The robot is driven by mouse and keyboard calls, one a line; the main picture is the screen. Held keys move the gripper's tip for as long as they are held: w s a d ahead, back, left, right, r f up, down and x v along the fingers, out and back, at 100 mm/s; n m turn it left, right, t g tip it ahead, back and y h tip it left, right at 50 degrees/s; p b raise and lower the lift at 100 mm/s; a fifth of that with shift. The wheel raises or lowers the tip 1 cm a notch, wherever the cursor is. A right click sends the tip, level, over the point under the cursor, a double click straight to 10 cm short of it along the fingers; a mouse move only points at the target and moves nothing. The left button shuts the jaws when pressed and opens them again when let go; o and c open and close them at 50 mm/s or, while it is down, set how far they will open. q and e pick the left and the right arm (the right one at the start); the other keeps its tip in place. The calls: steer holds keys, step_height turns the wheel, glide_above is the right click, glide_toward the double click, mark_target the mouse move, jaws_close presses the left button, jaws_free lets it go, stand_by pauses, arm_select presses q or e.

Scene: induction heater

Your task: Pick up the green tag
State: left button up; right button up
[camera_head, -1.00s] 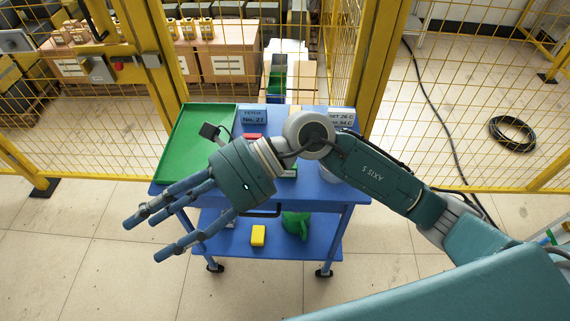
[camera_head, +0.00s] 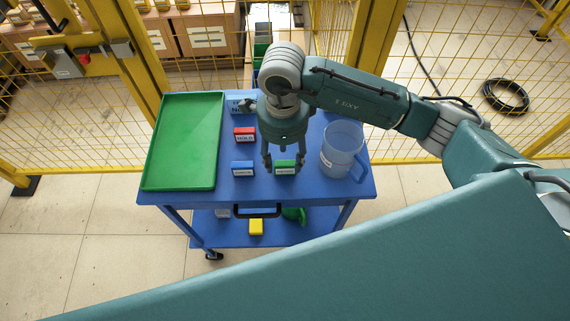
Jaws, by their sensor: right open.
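The green tag (camera_head: 285,167) is a small block with a white label on its front, lying on the blue cart top near its front edge. My right gripper (camera_head: 284,164) points down over it, open, with fingers on both sides of the tag. I cannot tell whether the fingers touch it. The gripper body hides the cart top behind the tag. My left gripper is not in view.
A red tag (camera_head: 244,134) and a blue tag (camera_head: 242,168) lie left of the gripper. A clear jug (camera_head: 341,148) stands close on the right. A green tray (camera_head: 184,142) covers the cart's left. Yellow fencing (camera_head: 345,75) stands behind.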

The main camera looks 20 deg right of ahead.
mark_target(285, 165)
steer(key=f, duration=0.1)
steer(key=f+p, duration=0.1)
steer(key=f, duration=0.2)
steer(key=shift+w+d+f+p, duration=0.15)
steer(key=shift+w+d+p, duration=0.05)
steer(key=shift+d+p, duration=0.2)
steer(key=shift+f, duration=0.4)
steer(key=shift+a, duration=0.1)
steer(key=shift+c, duration=0.5)
steer(key=c, duration=0.9)
jaws_close()
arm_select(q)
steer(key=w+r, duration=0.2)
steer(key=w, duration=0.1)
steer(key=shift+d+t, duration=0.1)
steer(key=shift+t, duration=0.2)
